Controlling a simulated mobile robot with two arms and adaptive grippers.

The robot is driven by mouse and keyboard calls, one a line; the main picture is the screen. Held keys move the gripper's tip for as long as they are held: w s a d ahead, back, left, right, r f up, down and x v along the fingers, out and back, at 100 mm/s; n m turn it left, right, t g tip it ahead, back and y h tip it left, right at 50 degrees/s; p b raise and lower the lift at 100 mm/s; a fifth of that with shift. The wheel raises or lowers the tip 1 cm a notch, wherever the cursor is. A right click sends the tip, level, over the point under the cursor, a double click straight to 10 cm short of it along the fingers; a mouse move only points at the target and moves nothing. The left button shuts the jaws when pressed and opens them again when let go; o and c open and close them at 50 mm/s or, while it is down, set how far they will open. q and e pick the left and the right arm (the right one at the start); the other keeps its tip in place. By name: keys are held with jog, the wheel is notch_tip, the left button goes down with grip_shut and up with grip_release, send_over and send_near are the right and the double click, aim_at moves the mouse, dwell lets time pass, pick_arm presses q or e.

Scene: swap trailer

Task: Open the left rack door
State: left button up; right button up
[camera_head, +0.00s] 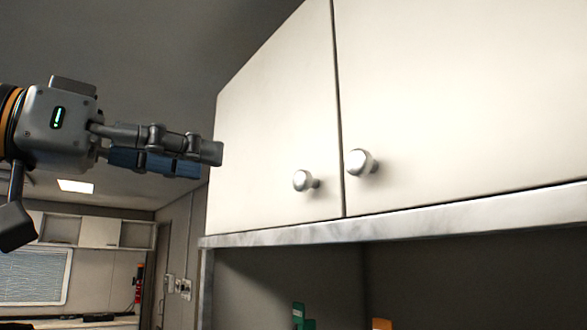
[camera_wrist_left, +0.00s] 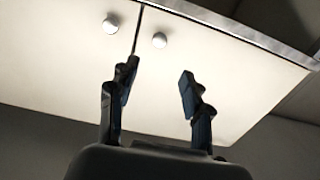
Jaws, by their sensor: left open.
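The left rack door (camera_head: 270,120) is a white cabinet door and looks shut, flush with the right door (camera_head: 460,90). Its round silver knob (camera_head: 303,181) sits near its lower right corner. The right door's knob (camera_head: 361,162) is just across the seam. My left gripper (camera_head: 215,153) is at the left door's outer left edge in the head view, left of the knobs and apart from them. In the left wrist view, the gripper (camera_wrist_left: 157,78) is open and empty, with both knobs beyond its fingers: the left door's knob (camera_wrist_left: 160,40) and the right door's knob (camera_wrist_left: 110,25). My right gripper is not seen.
A grey ledge (camera_head: 440,220) runs under the doors, with a dark open space below holding a green item (camera_head: 299,316) and an orange item (camera_head: 381,323). A far wall has shelves (camera_head: 100,232) and a window (camera_head: 35,276). The space in front of the doors is free.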

aim_at(298, 178)
pick_arm(q)
jog(key=p+x, duration=0.5)
jog(key=x, duration=0.7)
jog(key=shift+w+d+r, duration=0.2)
jog(key=shift+d, duration=0.1)
jog(key=shift+w+d+f, duration=0.1)
jog(key=shift+w+d, duration=0.2)
jog(key=shift+d, duration=0.15)
grip_shut()
